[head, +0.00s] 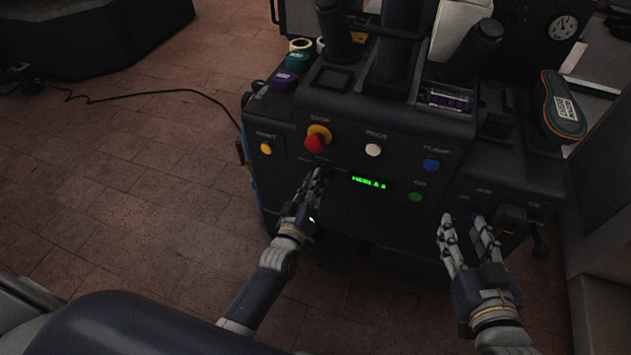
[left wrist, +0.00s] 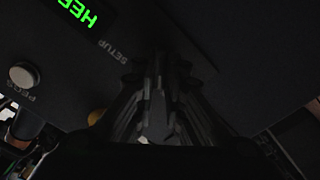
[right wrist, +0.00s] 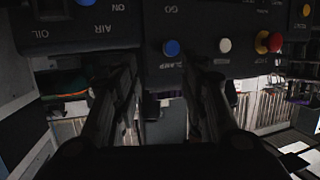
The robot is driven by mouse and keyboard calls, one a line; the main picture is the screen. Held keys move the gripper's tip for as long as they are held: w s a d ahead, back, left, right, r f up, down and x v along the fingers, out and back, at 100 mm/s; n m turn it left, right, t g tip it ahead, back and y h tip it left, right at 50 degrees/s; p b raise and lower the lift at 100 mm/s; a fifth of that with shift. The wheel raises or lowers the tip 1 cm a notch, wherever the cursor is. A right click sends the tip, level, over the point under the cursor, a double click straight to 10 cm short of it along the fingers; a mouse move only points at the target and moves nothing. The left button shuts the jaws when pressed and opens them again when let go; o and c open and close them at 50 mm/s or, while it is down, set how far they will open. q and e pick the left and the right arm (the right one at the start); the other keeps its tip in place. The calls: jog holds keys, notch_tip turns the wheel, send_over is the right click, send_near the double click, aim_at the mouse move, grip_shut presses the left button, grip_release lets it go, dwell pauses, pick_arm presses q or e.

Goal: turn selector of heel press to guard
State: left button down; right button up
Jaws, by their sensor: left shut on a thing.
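The heel press (head: 345,215) is a dark machine with a sloped control panel. My left gripper (head: 315,178) is at the panel, below the red stop button and left of the green display. It is shut, and its fingers hide what they hold, by its place the selector. In the left wrist view the closed fingers (left wrist: 160,75) meet the panel beside a "SETUP" label (left wrist: 114,50). No "guard" label can be read. My right gripper (head: 465,222) is open and empty in front of the panel's right part. The right wrist view shows its spread fingers (right wrist: 160,85).
The panel carries a red stop button (head: 315,142), an orange button (head: 266,148), a white button (head: 373,150), a blue button (head: 431,165) and a green button (head: 415,197). The display (head: 369,183) is lit green. Tape rolls and a green-orange item (head: 565,105) lie on top.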

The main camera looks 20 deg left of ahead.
pick_arm(q)
jog(key=shift+d+m+p, duration=0.15)
jog(key=shift+m+p, duration=1.75)
jog(key=shift+m, duration=2.1)
pick_arm(e)
jog(key=s+d+f+g+h, duration=0.1)
jog(key=s+d+f+g, duration=0.2)
jog(key=s+f+g, duration=0.2)
jog(key=s+d+f+g+h, duration=0.2)
jog(key=s+f+g, duration=0.4)
jog(key=s, duration=0.5)
jog(key=shift+s+d+f+m, duration=0.2)
jog(key=shift+d+f+m, duration=0.1)
jog(key=shift+d+f, duration=0.3)
jog(key=shift+a, duration=0.1)
pick_arm(q)
jog(key=c, duration=1.7)
grip_release()
jog(key=shift+o, duration=0.2)
jog(key=shift+s, duration=0.1)
jog(key=s, duration=1.2)
jog(key=shift+a, duration=0.2)
